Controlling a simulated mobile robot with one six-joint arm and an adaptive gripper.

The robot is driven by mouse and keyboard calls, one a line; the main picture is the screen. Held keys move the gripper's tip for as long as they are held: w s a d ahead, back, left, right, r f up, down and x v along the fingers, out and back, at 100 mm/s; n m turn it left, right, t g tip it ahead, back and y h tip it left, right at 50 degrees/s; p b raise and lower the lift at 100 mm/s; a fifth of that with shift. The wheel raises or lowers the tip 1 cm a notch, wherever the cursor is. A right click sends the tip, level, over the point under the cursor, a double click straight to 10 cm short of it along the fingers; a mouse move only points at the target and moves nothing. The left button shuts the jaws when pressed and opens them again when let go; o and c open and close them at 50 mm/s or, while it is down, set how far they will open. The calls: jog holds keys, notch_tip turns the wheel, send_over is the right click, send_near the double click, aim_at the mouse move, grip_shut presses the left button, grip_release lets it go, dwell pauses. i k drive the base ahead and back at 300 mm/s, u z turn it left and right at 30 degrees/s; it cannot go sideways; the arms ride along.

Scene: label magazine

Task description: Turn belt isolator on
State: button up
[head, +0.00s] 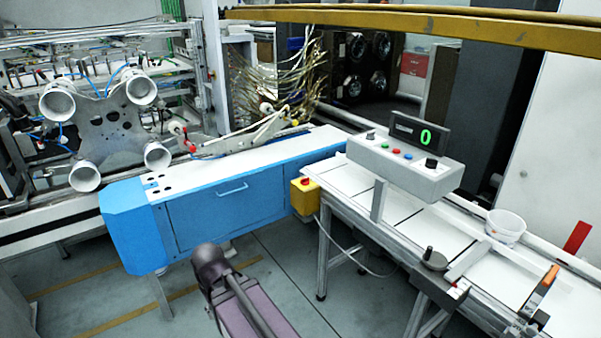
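No switch in the head view carries a label I can read as the belt isolator. A grey control box (405,168) stands on a post over the conveyor bench. It has a small dark knob (371,136) at its left, several coloured buttons, and a larger black knob (431,163) at its right. A dark rotary handle (431,259) sits on a plate at the bench's near side. The on or off position of these is too small to tell. My arm shows at the bottom centre, well short of the bench and boxes; no gripper fingers are visible.
A yellow box with a red button (304,196) is at the bench's left end, beside the blue machine cabinet (227,207). A display (419,132) shows a green 0. A white tub (505,227) stands on the bench. Grey floor (290,265) is open before the cabinet.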

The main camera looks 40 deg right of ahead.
aim_at(304, 182)
jog(key=z, duration=0.3)
jog(key=i, duration=0.65)
jog(key=z, duration=0.7)
jog(key=i, duration=0.4)
jog(key=z, duration=0.25)
